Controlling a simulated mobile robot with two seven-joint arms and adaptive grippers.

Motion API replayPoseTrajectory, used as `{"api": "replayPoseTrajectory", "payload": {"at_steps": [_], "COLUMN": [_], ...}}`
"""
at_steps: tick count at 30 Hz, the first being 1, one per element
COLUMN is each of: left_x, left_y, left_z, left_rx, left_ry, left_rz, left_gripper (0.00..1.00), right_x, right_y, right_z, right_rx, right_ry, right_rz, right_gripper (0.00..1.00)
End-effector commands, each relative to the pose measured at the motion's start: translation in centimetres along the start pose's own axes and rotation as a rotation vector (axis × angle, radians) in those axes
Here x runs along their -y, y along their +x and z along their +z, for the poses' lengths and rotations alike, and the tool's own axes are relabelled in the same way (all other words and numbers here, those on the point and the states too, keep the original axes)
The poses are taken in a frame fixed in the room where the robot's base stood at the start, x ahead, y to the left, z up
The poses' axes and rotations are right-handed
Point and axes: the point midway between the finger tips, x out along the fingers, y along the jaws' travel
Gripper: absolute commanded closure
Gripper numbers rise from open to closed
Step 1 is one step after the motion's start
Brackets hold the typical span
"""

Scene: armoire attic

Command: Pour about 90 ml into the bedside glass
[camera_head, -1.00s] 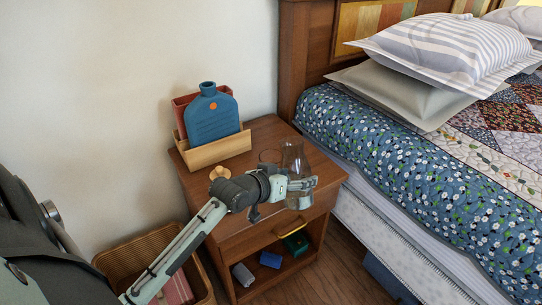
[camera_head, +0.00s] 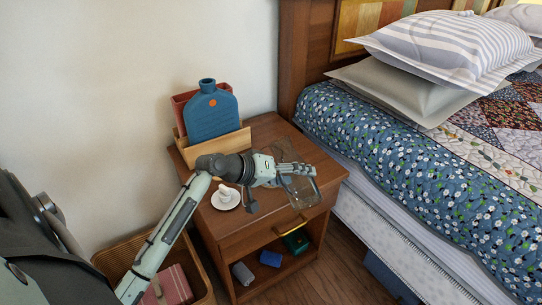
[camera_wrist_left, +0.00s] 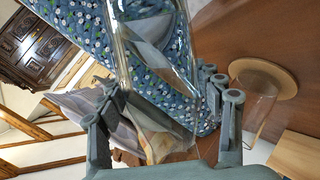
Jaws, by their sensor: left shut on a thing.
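My left gripper (camera_head: 303,172) is shut on a clear glass carafe (camera_head: 300,189) above the front of the nightstand (camera_head: 262,130). The carafe is tilted in the head view. In the left wrist view the carafe (camera_wrist_left: 150,62) lies between the two fingers, and I cannot tell its liquid level. A clear glass (camera_wrist_left: 262,112) with a round wooden disc (camera_wrist_left: 270,74) at one end shows beside the gripper in the left wrist view. In the head view I cannot make this glass out behind the gripper and carafe. My right gripper is not in view.
A blue bottle-shaped object (camera_head: 211,115) stands in a wooden holder (camera_head: 219,146) at the back. A white saucer (camera_head: 226,198) with a small white item lies at the left front, close to my arm. The bed (camera_head: 400,150) borders the nightstand on the right.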

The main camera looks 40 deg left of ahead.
Motion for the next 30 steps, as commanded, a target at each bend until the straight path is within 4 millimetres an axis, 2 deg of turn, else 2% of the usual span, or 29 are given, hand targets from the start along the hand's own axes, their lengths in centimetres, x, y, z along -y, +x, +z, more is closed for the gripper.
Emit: {"api": "replayPoseTrajectory", "payload": {"at_steps": [4, 10, 11, 19, 24, 30], "left_x": [0.0, -0.3, -0.9, -1.8, -2.0, -2.0], "left_y": [0.2, 0.2, -0.2, -0.8, -1.1, -1.2], "left_z": [0.2, 0.5, 0.0, -0.3, -0.8, -1.0], "left_rx": [0.023, 0.084, 0.096, 0.138, 0.153, 0.165], "left_ry": [-0.063, -0.2, -0.232, -0.318, -0.35, -0.376], "left_rz": [0.031, 0.089, 0.103, 0.138, 0.15, 0.161], "left_gripper": [0.92, 0.92, 0.92, 0.92, 0.92, 0.92], "right_x": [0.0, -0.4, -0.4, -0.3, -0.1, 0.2], "right_y": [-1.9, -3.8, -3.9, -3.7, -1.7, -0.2], "right_z": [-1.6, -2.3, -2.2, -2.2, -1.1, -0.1], "right_rx": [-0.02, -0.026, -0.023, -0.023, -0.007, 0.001], "right_ry": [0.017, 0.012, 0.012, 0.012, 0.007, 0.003], "right_rz": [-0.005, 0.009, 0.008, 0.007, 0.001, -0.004], "right_gripper": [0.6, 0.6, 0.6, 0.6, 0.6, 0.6]}}
